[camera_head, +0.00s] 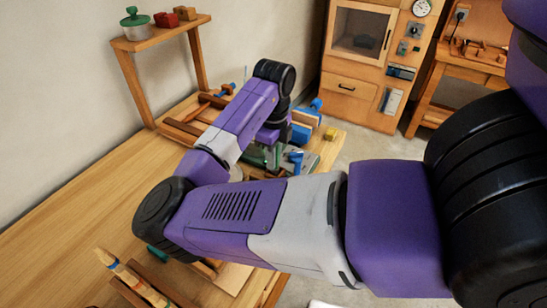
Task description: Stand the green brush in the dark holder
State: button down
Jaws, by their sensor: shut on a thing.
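My gripper (268,150) points down over the far part of the bench, below my purple wrist, and is partly hidden by my arm. It is shut on a slim green thing that looks like the green brush (274,157). Only a little of the brush shows, so I cannot tell its tilt or whether its lower end touches anything. I cannot make out the dark holder; my arm covers much of the bench.
The wooden bench (75,205) is clear at left. Blue-handled tools (296,158) and wooden racks (185,128) crowd its far end. A striped stick (125,270) lies near front left. A raised shelf (160,32) holds a green-lidded jar (134,25) and red blocks (166,19).

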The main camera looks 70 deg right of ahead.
jog(key=shift+f, duration=0.4)
dwell(0.5)
jog(key=c, duration=1.2)
grip_release()
jog(key=shift+c, duration=0.2)
jog(key=shift+o, duration=0.3)
jog(key=shift+o, duration=1.3)
jog(key=shift+r+p, duration=2.7)
jog(key=shift+r, duration=0.85)
